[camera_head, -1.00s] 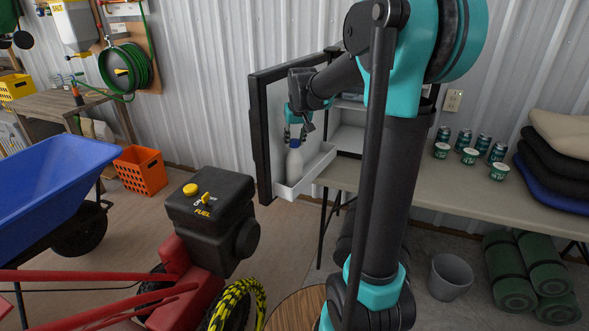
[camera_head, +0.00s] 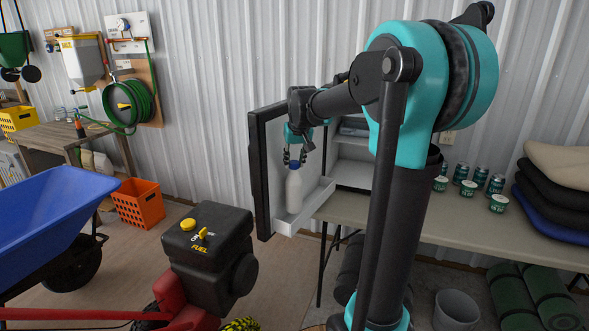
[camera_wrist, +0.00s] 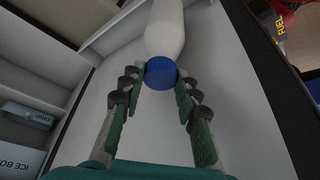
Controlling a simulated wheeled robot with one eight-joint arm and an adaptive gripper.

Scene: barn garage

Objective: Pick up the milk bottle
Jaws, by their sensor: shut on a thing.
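The milk bottle (camera_head: 294,190) is white with a blue cap and stands upright at the door shelf (camera_head: 318,203) of an open fridge. Its base is close behind the shelf's front lip, and I cannot tell whether it touches the shelf floor. My gripper (camera_head: 294,158) is above it, fingers pointing down, shut on the bottle's top. In the wrist view, the fingers of my gripper (camera_wrist: 160,78) lie on both sides of the blue cap (camera_wrist: 161,73), with the white bottle body (camera_wrist: 165,30) beyond.
The dark-edged fridge door (camera_head: 261,175) stands open left of the bottle. The table (camera_head: 480,228) at right holds cans and folded cushions (camera_head: 560,175). A red machine with a black fuel tank (camera_head: 210,245), an orange crate (camera_head: 138,203) and a blue wheelbarrow (camera_head: 50,205) are left.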

